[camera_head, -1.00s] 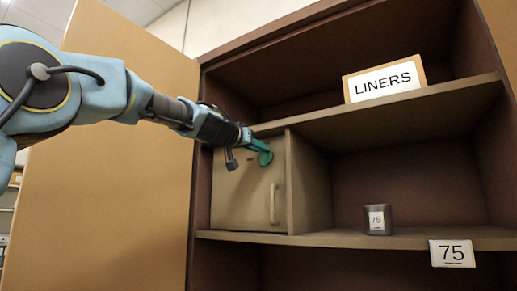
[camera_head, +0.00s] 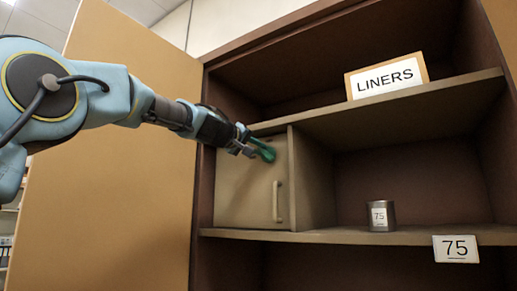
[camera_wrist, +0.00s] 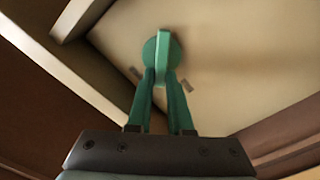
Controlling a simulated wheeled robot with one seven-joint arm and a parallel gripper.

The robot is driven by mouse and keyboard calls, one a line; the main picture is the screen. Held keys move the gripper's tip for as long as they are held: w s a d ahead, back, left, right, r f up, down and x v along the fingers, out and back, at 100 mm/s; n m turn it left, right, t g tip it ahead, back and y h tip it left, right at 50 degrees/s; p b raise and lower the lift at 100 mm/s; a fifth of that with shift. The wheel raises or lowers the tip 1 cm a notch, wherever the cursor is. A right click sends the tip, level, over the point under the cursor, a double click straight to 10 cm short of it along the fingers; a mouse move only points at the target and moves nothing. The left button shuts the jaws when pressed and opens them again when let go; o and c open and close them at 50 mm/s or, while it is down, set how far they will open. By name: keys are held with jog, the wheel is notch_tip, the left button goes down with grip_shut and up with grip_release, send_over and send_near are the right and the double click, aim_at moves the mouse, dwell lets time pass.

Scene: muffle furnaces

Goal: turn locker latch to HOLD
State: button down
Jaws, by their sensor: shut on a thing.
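The small locker (camera_head: 252,185) is a tan box with a closed door and a vertical handle (camera_head: 277,202), set in the left of the cabinet's middle shelf. Its green latch (camera_head: 266,152) is at the upper part of the door. My gripper (camera_head: 252,147) reaches in from the left at the latch. In the wrist view, the two green fingers of my gripper (camera_wrist: 159,92) are shut on the latch's green grip, in front of its round base (camera_wrist: 150,50). Small dark marks (camera_wrist: 187,86) sit on the door beside the latch; no lettering is readable.
A grey can labelled 75 (camera_head: 381,216) stands on the shelf right of the locker. A LINERS sign (camera_head: 388,77) stands on the upper shelf. The open cabinet door (camera_head: 120,190) is at the left, behind my arm.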

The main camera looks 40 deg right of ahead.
jog(key=shift+w+a+f+n, duration=0.1)
jog(key=shift+f+n, duration=0.15)
jog(key=shift+n, duration=1.2)
jog(key=shift+w+d+f+n, duration=0.1)
jog(key=shift+f+n, duration=0.1)
jog(key=shift+n, duration=1.3)
jog(key=shift+w+a+f+n, duration=0.1)
jog(key=shift+f+n, duration=0.15)
jog(key=shift+n, duration=1.2)
jog(key=c, duration=0.8)
grip_release()
jog(key=shift+b+v, duration=2.7)
jog(key=shift+v, duration=2.65)
